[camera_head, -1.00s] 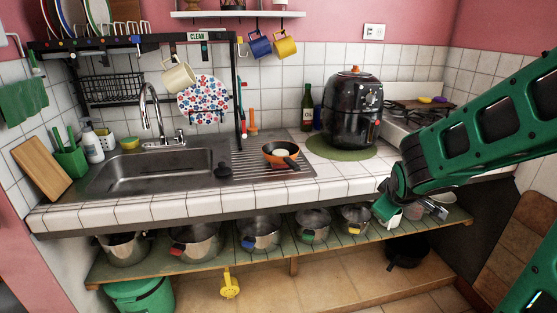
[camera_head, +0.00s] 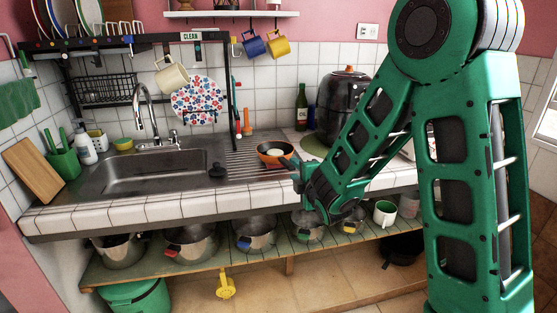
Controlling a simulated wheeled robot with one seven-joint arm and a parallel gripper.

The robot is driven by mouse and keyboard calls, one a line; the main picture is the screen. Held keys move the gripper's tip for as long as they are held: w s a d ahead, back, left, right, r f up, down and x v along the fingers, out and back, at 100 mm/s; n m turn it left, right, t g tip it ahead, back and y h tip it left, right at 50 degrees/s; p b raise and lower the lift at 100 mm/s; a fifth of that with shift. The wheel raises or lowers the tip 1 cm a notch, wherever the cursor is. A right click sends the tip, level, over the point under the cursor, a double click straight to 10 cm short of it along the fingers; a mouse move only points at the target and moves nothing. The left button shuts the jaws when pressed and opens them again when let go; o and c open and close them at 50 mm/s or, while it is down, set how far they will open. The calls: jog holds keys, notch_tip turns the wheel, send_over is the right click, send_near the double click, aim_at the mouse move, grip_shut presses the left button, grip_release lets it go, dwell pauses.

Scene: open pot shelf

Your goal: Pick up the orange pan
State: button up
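The orange pan (camera_head: 264,149) rests on the ridged steel drainboard (camera_head: 238,170) to the right of the sink basin. Its inside is dark, with a small pale patch. Its black handle is hard to make out near my arm. My gripper (camera_head: 297,180) is at the counter's front edge, just below and to the right of the pan.
A black air fryer (camera_head: 338,98) and green bottle (camera_head: 301,108) stand behind my arm. Several pots line the shelf under the counter, with a green-and-white mug (camera_head: 384,213). The sink basin (camera_head: 150,172) is empty.

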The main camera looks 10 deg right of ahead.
aim_at(289, 163)
jog(key=shift+w+a+f, duration=0.1)
jog(key=shift+w+f, duration=0.2)
jog(key=shift+w, duration=0.8)
jog(key=shift+w+a+f, duration=0.1)
jog(key=shift+w+f, duration=0.15)
jog(key=shift+w, duration=0.8)
jog(key=shift+w+f, duration=0.3)
jog(key=shift+w, duration=0.8)
grip_shut()
